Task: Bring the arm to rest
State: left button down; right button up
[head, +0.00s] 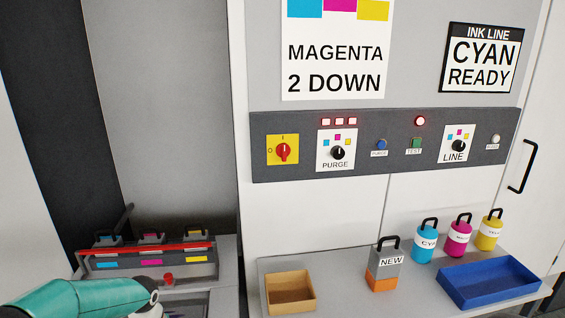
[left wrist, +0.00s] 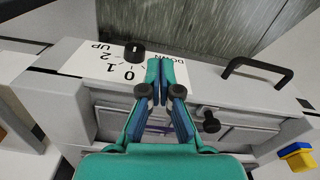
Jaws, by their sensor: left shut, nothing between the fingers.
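My left gripper (left wrist: 160,68) shows in the left wrist view with its teal fingers together and nothing between them. Its tips are in front of a white label plate (left wrist: 92,62) marked 0, 1, 2, UP and DOWN. I cannot tell whether the tips touch anything. A black knob (left wrist: 135,52) on the plate is just left of the tips. In the head view my teal left arm comes in at the lower left, and its fingers are not visible there. My right arm and gripper are in neither view.
A rack (head: 152,262) with a red bar stands beyond my arm. The shelf holds a cardboard box (head: 290,292), a NEW cartridge (head: 385,270), several coloured bottles and a blue tray (head: 488,284). A black handle (left wrist: 255,70) and a dark knob (left wrist: 209,123) protrude near my gripper.

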pick_arm(q)
jog(key=s+d+f+m+h, duration=0.1)
jog(key=s+d+f+h, duration=0.1)
jog(key=s+d+f, duration=0.5)
jog(key=s+d+f+h, duration=0.2)
jog(key=s+d+f, duration=0.6)
jog(key=s, duration=0.7)
jog(key=shift+s+d+f+m, duration=0.2)
jog(key=shift+d+m, duration=0.2)
jog(key=shift+d, duration=0.2)
